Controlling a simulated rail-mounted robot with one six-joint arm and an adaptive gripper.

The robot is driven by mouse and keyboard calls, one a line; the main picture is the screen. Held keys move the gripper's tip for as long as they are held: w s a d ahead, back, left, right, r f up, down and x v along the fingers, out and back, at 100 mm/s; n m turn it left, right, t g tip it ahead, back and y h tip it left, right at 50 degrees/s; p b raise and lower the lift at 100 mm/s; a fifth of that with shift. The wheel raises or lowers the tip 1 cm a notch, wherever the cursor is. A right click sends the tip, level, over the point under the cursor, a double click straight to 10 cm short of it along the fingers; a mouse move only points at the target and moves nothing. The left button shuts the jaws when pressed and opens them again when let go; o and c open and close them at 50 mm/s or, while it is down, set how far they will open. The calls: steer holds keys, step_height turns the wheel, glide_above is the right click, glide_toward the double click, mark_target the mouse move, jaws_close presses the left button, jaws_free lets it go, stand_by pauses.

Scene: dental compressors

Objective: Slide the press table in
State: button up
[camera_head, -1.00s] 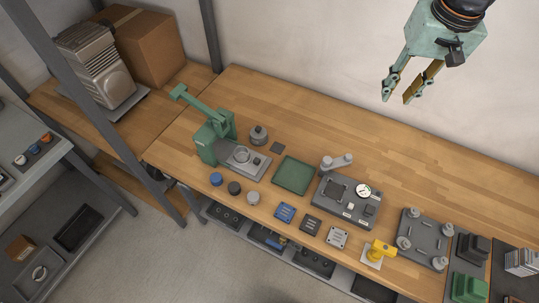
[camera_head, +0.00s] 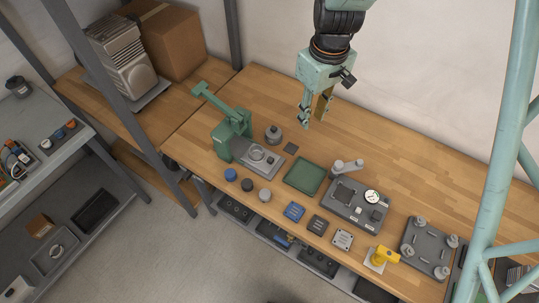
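The green lever press (camera_head: 231,133) stands at the left end of the wooden bench, its lever raised to the upper left. Its grey press table (camera_head: 258,157) sticks out to the lower right of the press body and carries a round ring-shaped seat. My gripper (camera_head: 316,124) hangs above the bench, up and to the right of the press, pointing down. Its two fingers are apart with nothing between them. It is clear of the press table.
A green tray (camera_head: 304,176), a gauge fixture (camera_head: 357,203) and a grey plate with posts (camera_head: 429,248) stand along the bench. Blue, dark and grey caps (camera_head: 248,185) line the front edge. A small grey cylinder (camera_head: 273,134) stands behind the press table. The back of the bench is clear.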

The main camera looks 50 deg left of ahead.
mark_target(270, 159)
steer(key=s+a+f+n+p, duration=0.1)
steer(key=s+a+f+n, duration=0.3)
steer(key=s+a, duration=0.3)
steer(key=s+f, duration=0.1)
steer(key=s, duration=0.2)
steer(key=shift+s+f+n+h, duration=0.3)
steer(key=shift+f+h, duration=0.05)
steer(key=shift+h, duration=0.05)
steer(key=shift+f+p, duration=0.15)
steer(key=shift+p, duration=0.15)
steer(key=shift+f+p, duration=0.85)
steer(key=shift+f, duration=5.85)
steer(key=shift+c, duration=0.6)
jaws_close()
